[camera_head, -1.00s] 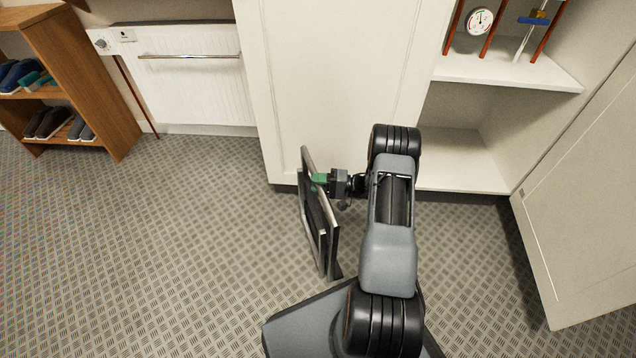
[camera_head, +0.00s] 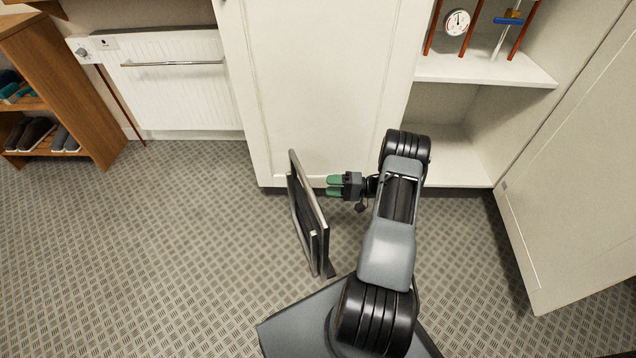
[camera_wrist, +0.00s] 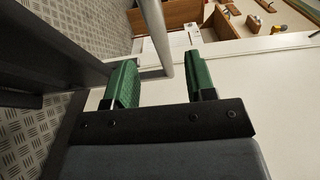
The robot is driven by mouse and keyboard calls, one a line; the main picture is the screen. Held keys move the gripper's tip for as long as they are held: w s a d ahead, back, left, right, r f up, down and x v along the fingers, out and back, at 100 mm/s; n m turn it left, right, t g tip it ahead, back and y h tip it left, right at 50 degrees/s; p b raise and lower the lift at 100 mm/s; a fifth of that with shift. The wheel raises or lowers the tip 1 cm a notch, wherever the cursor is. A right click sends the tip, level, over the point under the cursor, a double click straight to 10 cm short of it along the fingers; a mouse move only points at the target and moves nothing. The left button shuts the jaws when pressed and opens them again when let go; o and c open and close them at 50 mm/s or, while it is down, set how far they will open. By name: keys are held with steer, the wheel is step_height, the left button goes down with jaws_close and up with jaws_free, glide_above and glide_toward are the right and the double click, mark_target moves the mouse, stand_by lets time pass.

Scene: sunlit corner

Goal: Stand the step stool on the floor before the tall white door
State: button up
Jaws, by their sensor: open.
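The step stool (camera_head: 305,222), with a grey metal frame and dark treads, stands on the floor in front of the tall white door (camera_head: 320,90). My gripper (camera_head: 332,186) is open just right of the stool's upper part, its green fingers pointing left and apart from the frame in the head view. In the wrist view, the stool's metal tube (camera_wrist: 157,38) shows beyond and between the open fingers (camera_wrist: 162,82), and a dark part of the stool fills the left side. The stool's feet are partly hard to make out.
An open cupboard with white shelves (camera_head: 485,68) holds a gauge and red pipes at right, with its door (camera_head: 580,170) swung out over the floor. A white radiator (camera_head: 178,85) and a wooden shoe rack (camera_head: 75,95) stand at left. The patterned floor (camera_head: 150,240) at left is clear.

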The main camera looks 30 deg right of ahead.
steer(key=w+d+r+n+t+h, duration=0.2)
steer(key=w+r+t+h, duration=0.1)
steer(key=w+r+h, duration=0.55)
step_height(320, 180, up, 12)
steer(key=w+a+h, duration=0.2)
steer(key=a+h, duration=0.1)
steer(key=h, duration=0.5)
steer(key=s+a+r+n+g, duration=0.1)
steer(key=s+a+g, duration=0.2)
steer(key=s, duration=0.6)
steer(key=s+a+r+n+g, duration=0.1)
steer(key=s+a+g, duration=0.2)
steer(key=s+a, duration=0.5)
steer(key=s+a+r+n+g+y, duration=0.1)
steer(key=s+a, duration=0.4)
steer(key=s, duration=0.5)
steer(key=n+g, duration=0.1)
steer(key=g, duration=0.1)
steer(key=shift+s+a+g, duration=0.25)
steer(key=shift+s+g, duration=0.05)
steer(key=shift+s, duration=0.1)
steer(key=shift+r, duration=0.1)
